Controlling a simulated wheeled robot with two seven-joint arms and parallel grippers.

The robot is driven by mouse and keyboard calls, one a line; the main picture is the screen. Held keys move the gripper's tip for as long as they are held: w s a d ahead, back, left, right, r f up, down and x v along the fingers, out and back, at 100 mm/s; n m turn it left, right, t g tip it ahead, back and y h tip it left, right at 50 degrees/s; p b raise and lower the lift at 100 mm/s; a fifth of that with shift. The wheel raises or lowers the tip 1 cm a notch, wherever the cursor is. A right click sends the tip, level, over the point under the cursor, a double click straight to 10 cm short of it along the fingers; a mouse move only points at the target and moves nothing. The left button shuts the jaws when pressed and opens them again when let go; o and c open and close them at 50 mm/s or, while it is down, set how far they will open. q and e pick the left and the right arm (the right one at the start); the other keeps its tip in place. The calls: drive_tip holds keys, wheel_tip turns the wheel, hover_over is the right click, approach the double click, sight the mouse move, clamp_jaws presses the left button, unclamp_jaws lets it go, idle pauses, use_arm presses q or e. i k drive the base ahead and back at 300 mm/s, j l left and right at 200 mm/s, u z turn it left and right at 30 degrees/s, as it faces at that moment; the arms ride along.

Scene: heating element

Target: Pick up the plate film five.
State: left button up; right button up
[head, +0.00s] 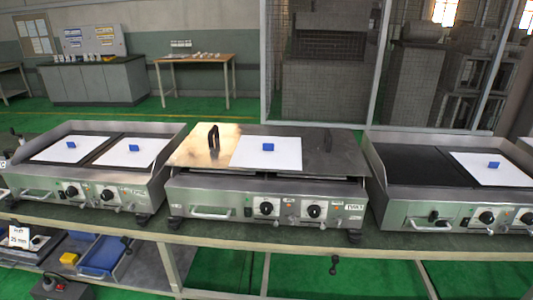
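Several white plate films, each with a small blue block handle, lie on the griddle units. One film (52,151) and another film (118,156) lie side by side on the left griddle (140,190). One more film (505,175) lies on the right half of the right griddle (393,215). No number shows on any film, so I cannot tell which is film five. Neither of my grippers is in view.
The griddles stand in a row on a long bench (240,238). A black upright handle (213,140) stands on the middle griddle's left lid. A blue tray (100,255) and yellow block (69,259) are on the lower shelf. The right griddle's left half is bare.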

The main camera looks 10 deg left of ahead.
sight(268, 147)
drive_tip(key=i+u, duration=0.1)
drive_tip(key=u, duration=0.3)
drive_tip(key=l+u, duration=0.15)
drive_tip(key=u, duration=0.25)
drive_tip(key=i+l+u, duration=0.1)
drive_tip(key=u, duration=0.25)
drive_tip(key=l+u, duration=0.15)
drive_tip(key=u, duration=0.25)
drive_tip(key=i+l, duration=0.05)
